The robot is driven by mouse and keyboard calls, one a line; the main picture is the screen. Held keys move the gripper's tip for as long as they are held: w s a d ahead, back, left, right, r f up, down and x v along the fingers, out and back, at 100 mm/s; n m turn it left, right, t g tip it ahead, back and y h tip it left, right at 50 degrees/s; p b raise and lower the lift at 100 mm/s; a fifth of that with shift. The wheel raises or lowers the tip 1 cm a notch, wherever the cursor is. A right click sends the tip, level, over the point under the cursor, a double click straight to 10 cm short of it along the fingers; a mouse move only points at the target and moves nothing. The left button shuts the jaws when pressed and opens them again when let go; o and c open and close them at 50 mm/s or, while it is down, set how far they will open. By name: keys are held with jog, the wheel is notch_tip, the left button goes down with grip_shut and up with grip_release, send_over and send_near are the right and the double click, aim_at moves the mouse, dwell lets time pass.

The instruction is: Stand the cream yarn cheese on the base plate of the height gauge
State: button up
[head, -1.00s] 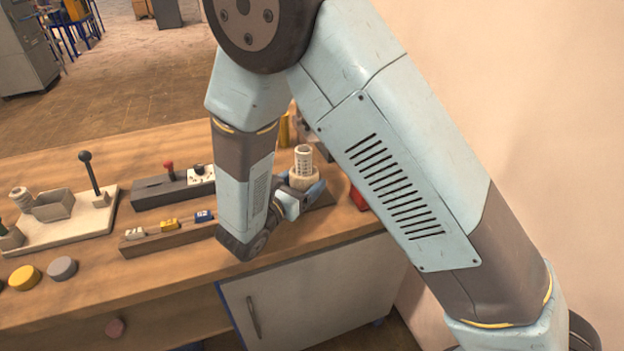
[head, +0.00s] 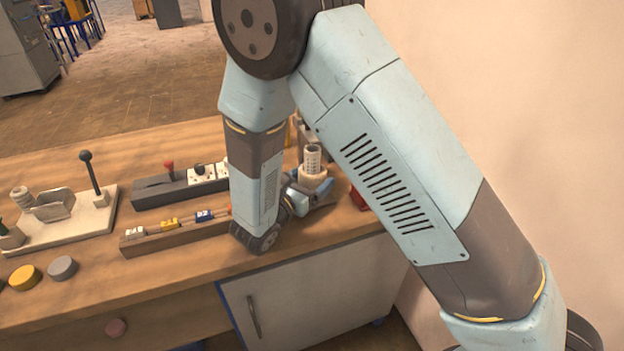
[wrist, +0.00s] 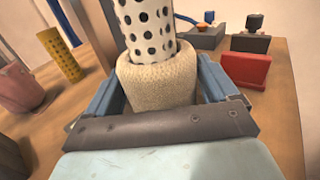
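The cream yarn cheese (head: 313,180) is upright, with a white perforated tube (head: 312,157) standing out of its top. In the wrist view the cheese (wrist: 158,82) sits between the blue fingers of my gripper (wrist: 160,90), which look closed on its sides. In the head view my gripper (head: 302,192) is low over the right end of the bench, partly behind my forearm. A dark upright post (wrist: 92,25) stands just behind the cheese to the left; it may be the height gauge's column. The base plate and the underside of the cheese are mostly hidden.
A red block (wrist: 246,70) stands to the right of the cheese, and a yellow perforated cylinder (wrist: 62,55) and a pinkish pot (wrist: 18,90) to the left. A rail with small coloured blocks (head: 175,232) and a dark switch box (head: 180,183) lie left of my forearm.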

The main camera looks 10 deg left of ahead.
jog(key=shift+r, duration=0.15)
jog(key=v, duration=1.1)
jog(key=shift+s+a, duration=0.15)
jog(key=shift+s, duration=0.3)
